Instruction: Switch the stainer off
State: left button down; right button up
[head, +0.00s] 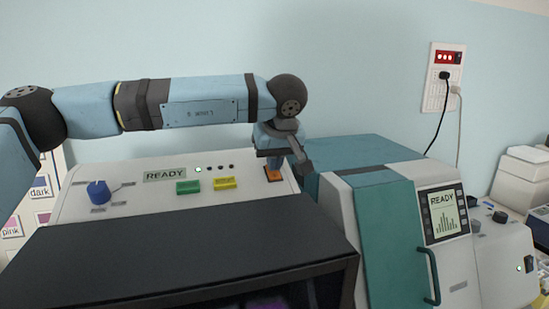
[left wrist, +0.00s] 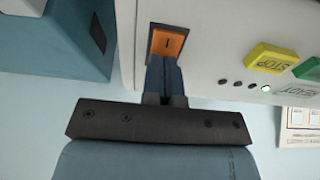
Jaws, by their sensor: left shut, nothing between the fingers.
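The stainer (head: 130,180) is a white machine with a dark front cover and a sloped panel. Its display reads READY, and one small lamp beside it glows. An orange rocker switch (head: 273,174) sits at the panel's right end; it also shows in the left wrist view (left wrist: 168,44), with a mark on it. My left gripper (head: 272,161) is shut and empty, pointing down at the switch. In the left wrist view its fingertips (left wrist: 163,60) are at the switch's edge; I cannot tell whether they touch it. My right gripper is not in view.
A green button (head: 188,187) and a yellow STOP button (head: 225,183) are left of the switch, with a blue knob (head: 99,192) farther left. A teal and white machine (head: 395,240) stands close on the right. A wall outlet (head: 443,78) is behind.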

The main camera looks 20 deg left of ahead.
pick_arm(q)
jog(key=shift+w+a+g+h+p, duration=0.15)
jog(key=shift+g+h+p, duration=0.35)
jog(key=shift+g+p, duration=0.25)
jog(key=shift+f, duration=0.3)
jog(key=shift+b, duration=0.3)
jog(key=shift+f, duration=0.1)
jog(key=shift+s+f, duration=0.2)
jog(key=shift+s, duration=0.1)
jog(key=shift+s+d, duration=0.45)
jog(key=shift+s, duration=0.05)
